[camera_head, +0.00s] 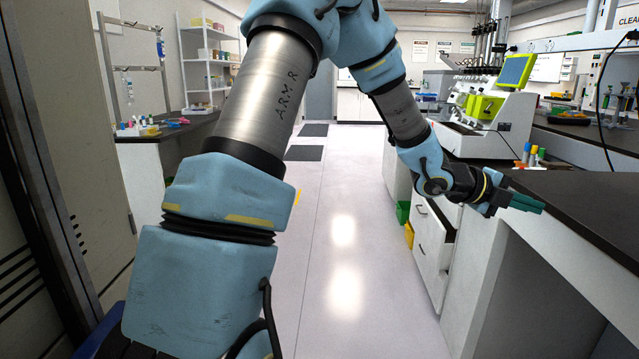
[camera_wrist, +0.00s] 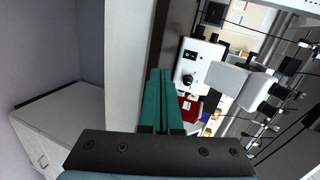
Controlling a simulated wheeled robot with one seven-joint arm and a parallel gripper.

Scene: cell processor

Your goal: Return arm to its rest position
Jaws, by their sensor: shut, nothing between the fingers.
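My arm (camera_head: 282,98) reaches up and across the head view, then bends down to the right. My gripper (camera_head: 527,203) has green fingers that are together and empty. It is at the front edge of the dark bench on the right, pointing right. In the wrist view my gripper (camera_wrist: 161,73) shows its two green fingers side by side with nothing between them.
The dark-topped bench (camera_head: 590,205) on the right stands close to my gripper. A white machine with a green screen (camera_head: 515,70) and small bottles (camera_head: 533,156) stand on it. A drawer (camera_head: 433,232) is partly open below. The aisle floor (camera_head: 345,220) is clear.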

